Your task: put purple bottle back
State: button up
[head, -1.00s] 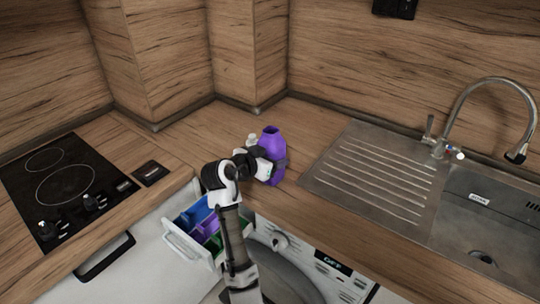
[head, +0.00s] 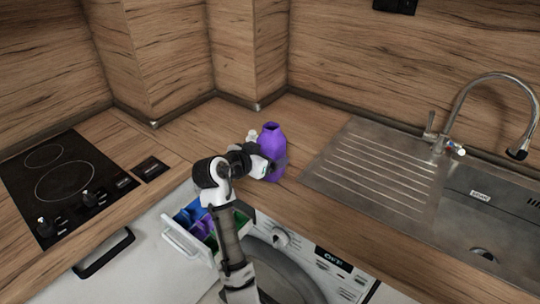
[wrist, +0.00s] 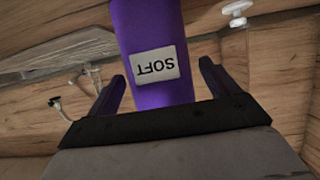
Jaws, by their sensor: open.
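The purple bottle (head: 271,140) stands upright on the wooden counter, above the washing machine's open drawer. In the wrist view, the bottle (wrist: 148,22) carries a pale label reading "SOFT", seen upside down. My gripper (head: 274,169) is at the lower part of the bottle. In the wrist view, the jaws of my gripper (wrist: 162,74) are open, with one dark finger on each side of the bottle and gaps visible on both sides. The bottle's base is partly hidden by my gripper and arm.
The open detergent drawer (head: 190,243) has blue, purple and green compartments. The hob (head: 65,180) is at left. The sink's drainboard (head: 375,170) is at right. The counter behind the bottle is clear.

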jog(key=b+v, duration=0.2)
jog(key=v, duration=0.7)
jog(key=shift+s+a+r, duration=0.15)
jog(key=shift+s+a, duration=0.1)
jog(key=shift+s, duration=0.05)
